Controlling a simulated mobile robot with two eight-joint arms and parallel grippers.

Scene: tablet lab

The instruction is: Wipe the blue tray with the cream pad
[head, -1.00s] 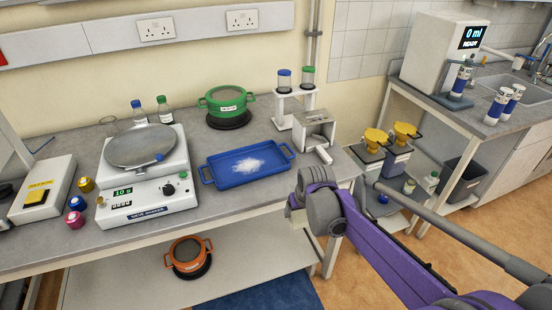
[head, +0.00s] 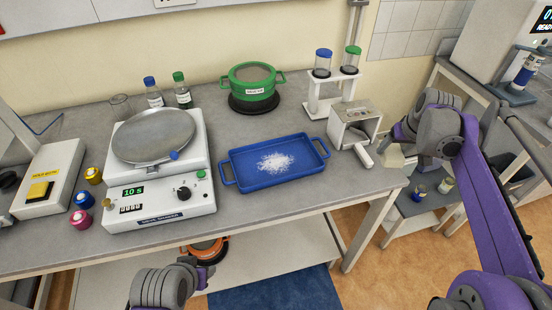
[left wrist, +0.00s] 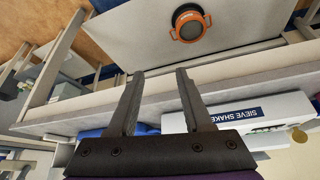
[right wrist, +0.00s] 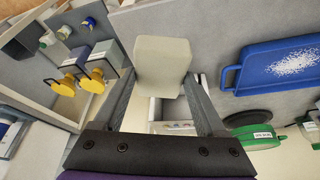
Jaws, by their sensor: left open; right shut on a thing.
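The blue tray (head: 238,178) lies on the bench with a patch of white powder (head: 276,162) in its middle. In the right wrist view the tray (right wrist: 262,92) is at the right. My right gripper (right wrist: 160,88) is shut on the cream pad (right wrist: 162,58), which sticks out beyond the fingertips. In the head view the pad (head: 392,158) is right of the tray, apart from it, near the bench's right end. My left gripper (left wrist: 155,85) is open and empty, in front of the bench edge; in the head view its fingers are hard to make out.
A sieve shaker (head: 160,200) stands left of the tray. A green sieve (head: 252,88) is behind it. A white box (head: 352,122) and a rack with two capped tubes (head: 335,95) stand at the back right. An orange sieve (left wrist: 187,22) is on the lower shelf.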

